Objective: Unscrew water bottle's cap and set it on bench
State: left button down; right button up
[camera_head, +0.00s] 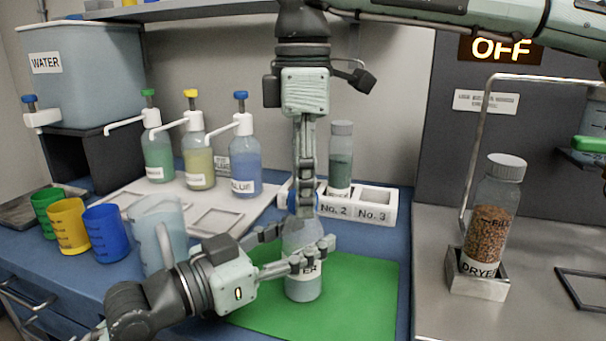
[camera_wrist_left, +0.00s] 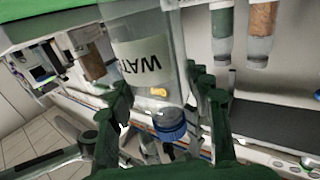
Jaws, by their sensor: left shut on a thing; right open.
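The water bottle (camera_head: 303,286), clear with a white label, stands upright on the green mat (camera_head: 365,290). My left gripper (camera_head: 304,247) is shut around its upper body. The left wrist view shows the bottle (camera_wrist_left: 150,62) upside down in the picture, between the fingers of my left gripper (camera_wrist_left: 160,92). The blue ribbed cap (camera_wrist_left: 169,124) is at the bottle's mouth; whether it is still threaded I cannot tell. My right gripper (camera_head: 304,205) points straight down above the bottle, open, its fingers hiding the bottle's top in the head view.
A vial rack (camera_head: 375,212) stands behind the bottle. Pump bottles (camera_head: 245,165), a clear jug (camera_head: 158,235) and coloured cups (camera_head: 105,235) stand left. A dryer holder with a jar (camera_head: 492,215) is right. The mat's right part is clear.

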grip_shut()
dwell(0.3)
